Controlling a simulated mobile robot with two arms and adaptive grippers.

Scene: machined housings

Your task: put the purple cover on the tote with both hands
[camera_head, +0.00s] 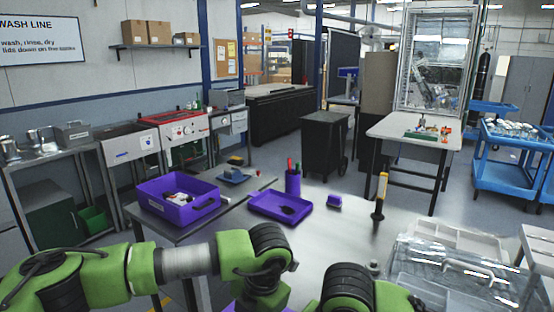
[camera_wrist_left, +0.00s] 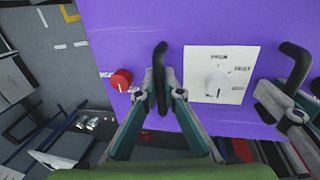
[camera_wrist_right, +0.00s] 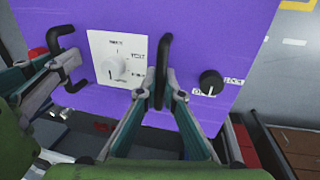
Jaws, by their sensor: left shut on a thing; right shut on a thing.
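The purple cover (camera_wrist_left: 200,30) is a flat panel with a white dial plate, a red knob and a black knob (camera_wrist_right: 211,82). It has two black bar handles. My left gripper (camera_wrist_left: 161,92) is shut on one handle (camera_wrist_left: 160,58). My right gripper (camera_wrist_right: 165,92) is shut on the other handle (camera_wrist_right: 165,55). Floor shows past the cover's edges in both wrist views. In the head view both gripper tips are hidden behind my arms. An open purple bin (camera_head: 207,211), which looks like the tote, stands on the table at left with small parts inside.
On the table are a shallow purple tray (camera_head: 270,213), a purple pen cup (camera_head: 293,184), a small purple block (camera_head: 334,202) and a yellow-handled tool (camera_head: 381,190). A blue cart (camera_head: 505,175) stands further right.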

